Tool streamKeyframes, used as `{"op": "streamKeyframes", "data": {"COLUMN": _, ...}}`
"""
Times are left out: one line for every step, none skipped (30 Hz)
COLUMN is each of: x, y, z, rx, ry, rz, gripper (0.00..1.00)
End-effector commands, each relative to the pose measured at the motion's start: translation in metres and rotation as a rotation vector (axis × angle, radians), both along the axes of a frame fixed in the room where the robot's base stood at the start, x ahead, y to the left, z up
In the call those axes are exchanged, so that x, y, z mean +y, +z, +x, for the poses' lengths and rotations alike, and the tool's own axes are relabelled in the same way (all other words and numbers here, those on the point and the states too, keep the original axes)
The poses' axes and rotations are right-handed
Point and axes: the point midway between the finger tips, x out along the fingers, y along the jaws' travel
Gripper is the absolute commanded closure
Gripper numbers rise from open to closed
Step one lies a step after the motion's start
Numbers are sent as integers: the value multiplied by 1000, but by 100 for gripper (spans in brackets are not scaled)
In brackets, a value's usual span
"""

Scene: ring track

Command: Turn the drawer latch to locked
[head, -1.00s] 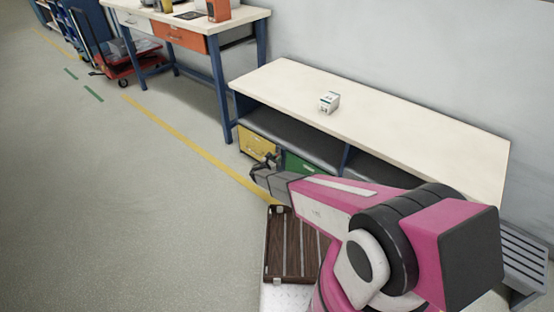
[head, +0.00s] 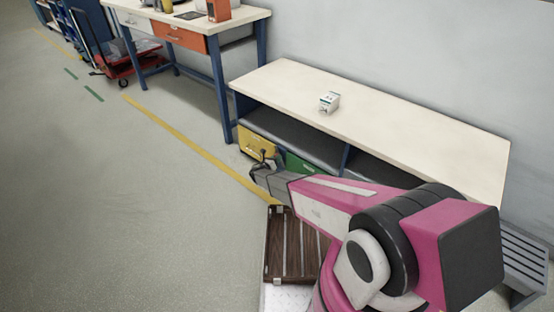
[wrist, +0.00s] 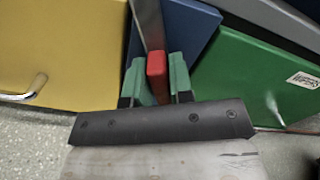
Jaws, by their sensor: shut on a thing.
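My gripper (head: 264,165) is in front of the bench, near the yellow drawer (head: 254,142) and the green drawer (head: 300,164). In the wrist view, the two green fingers of my gripper (wrist: 157,82) are closed on a small red latch handle (wrist: 156,66). The red handle looks upright in that view, in front of a blue panel (wrist: 190,28) between the yellow drawer (wrist: 55,55) and the green drawer (wrist: 255,75). A grey metal strip runs up behind the handle. The latch's pivot and any lock mark are hidden. In the head view, the latch is too small to tell.
The low bench (head: 400,115) bears a small white box (head: 329,102). A taller workbench (head: 235,20) stands at the back left, with a red cart (head: 125,66) beside it. A dark slatted wooden piece (head: 290,245) is close to my arm. Floor at left is clear.

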Motion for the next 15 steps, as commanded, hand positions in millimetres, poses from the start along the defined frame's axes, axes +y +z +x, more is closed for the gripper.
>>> {"op": "streamKeyframes", "data": {"x": 0, "y": 0, "z": 0, "rx": 26, "ry": 0, "rz": -34, "gripper": 100}}
{"op": "streamKeyframes", "data": {"x": 1, "y": 0, "z": 0, "rx": 44, "ry": 0, "rz": -56, "gripper": 100}}
{"op": "streamKeyframes", "data": {"x": 1, "y": 0, "z": 0, "rx": 67, "ry": 0, "rz": -86, "gripper": 100}}
{"op": "streamKeyframes", "data": {"x": 1, "y": 0, "z": 0, "rx": 85, "ry": 0, "rz": -109, "gripper": 100}}
{"op": "streamKeyframes", "data": {"x": 1, "y": 0, "z": 1, "rx": 102, "ry": 0, "rz": -131, "gripper": 100}}
{"op": "streamKeyframes", "data": {"x": 1, "y": -1, "z": 1, "rx": 126, "ry": 0, "rz": -161, "gripper": 100}}
{"op": "streamKeyframes", "data": {"x": 1, "y": -1, "z": 1, "rx": 143, "ry": 0, "rz": -183, "gripper": 100}}
{"op": "streamKeyframes", "data": {"x": 1, "y": -1, "z": 1, "rx": 161, "ry": 0, "rz": -206, "gripper": 100}}
{"op": "streamKeyframes", "data": {"x": 1, "y": -1, "z": 1, "rx": 184, "ry": 0, "rz": -236, "gripper": 100}}
{"op": "streamKeyframes", "data": {"x": 2, "y": -1, "z": 1, "rx": 201, "ry": 0, "rz": -258, "gripper": 100}}
{"op": "streamKeyframes", "data": {"x": 2, "y": -1, "z": 1, "rx": 219, "ry": 0, "rz": -281, "gripper": 100}}
{"op": "streamKeyframes", "data": {"x": 2, "y": -1, "z": 1, "rx": 242, "ry": 0, "rz": -311, "gripper": 100}}
{"op": "streamKeyframes", "data": {"x": 2, "y": -1, "z": 1, "rx": 260, "ry": 0, "rz": -333, "gripper": 100}}
{"op": "streamKeyframes", "data": {"x": 2, "y": -2, "z": 1, "rx": 277, "ry": 0, "rz": -356, "gripper": 100}}
{"op": "streamKeyframes", "data": {"x": 2, "y": -2, "z": 1, "rx": 301, "ry": 0, "rz": -385, "gripper": 100}}
